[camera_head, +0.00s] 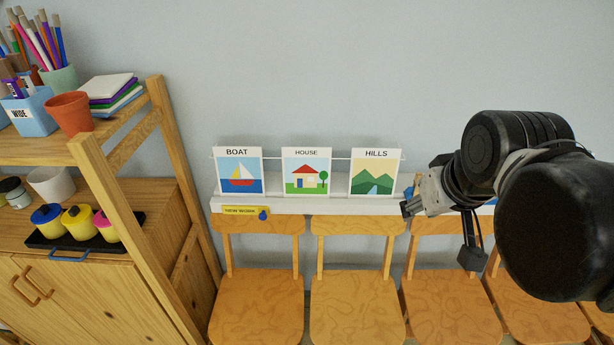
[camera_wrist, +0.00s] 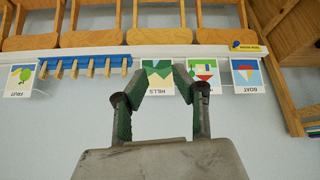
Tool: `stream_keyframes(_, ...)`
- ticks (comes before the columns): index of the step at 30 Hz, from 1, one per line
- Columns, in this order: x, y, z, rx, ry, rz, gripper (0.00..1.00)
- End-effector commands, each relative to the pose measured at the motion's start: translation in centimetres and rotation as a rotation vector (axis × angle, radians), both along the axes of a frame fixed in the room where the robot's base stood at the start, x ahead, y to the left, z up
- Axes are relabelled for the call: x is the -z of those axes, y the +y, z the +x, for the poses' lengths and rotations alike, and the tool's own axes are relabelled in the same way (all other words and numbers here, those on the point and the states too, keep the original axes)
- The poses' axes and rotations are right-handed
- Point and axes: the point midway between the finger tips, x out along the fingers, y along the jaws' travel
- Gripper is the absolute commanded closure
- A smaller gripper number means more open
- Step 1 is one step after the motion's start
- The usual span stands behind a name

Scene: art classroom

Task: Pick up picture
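Three picture cards stand in a row on a white wall ledge (camera_head: 330,205) in the head view: BOAT (camera_head: 239,174), HOUSE (camera_head: 306,173) and HILLS (camera_head: 374,174). The wrist view shows them upside down: BOAT (camera_wrist: 247,75), HOUSE (camera_wrist: 205,72) and HILLS (camera_wrist: 158,77). A FRUIT card (camera_wrist: 20,80) also shows there, at the far left. My gripper (camera_head: 408,207) is just right of the HILLS card in the head view. In the wrist view my gripper (camera_wrist: 161,72) has its fingertips apart, overlapping the HILLS card, with no card visibly held. I cannot tell the distance to it.
Wooden chairs (camera_head: 257,300) stand in a row below the ledge. A blue rack with wooden pegs (camera_wrist: 88,65) lies between FRUIT and HILLS. A thin rail (camera_head: 335,158) runs by the cards. A wooden shelf (camera_head: 160,150) with art supplies stands at the left. The wall above is clear.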

Motion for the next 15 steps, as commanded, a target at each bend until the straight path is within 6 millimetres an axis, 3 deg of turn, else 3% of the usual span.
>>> stream_keyframes(6, -4.1, 1.7, 5.5, -0.158, 0.080, -0.068, 0.74)
stream_keyframes(15, -7.5, 4.4, 13.2, -0.383, 0.184, -0.150, 0.74)
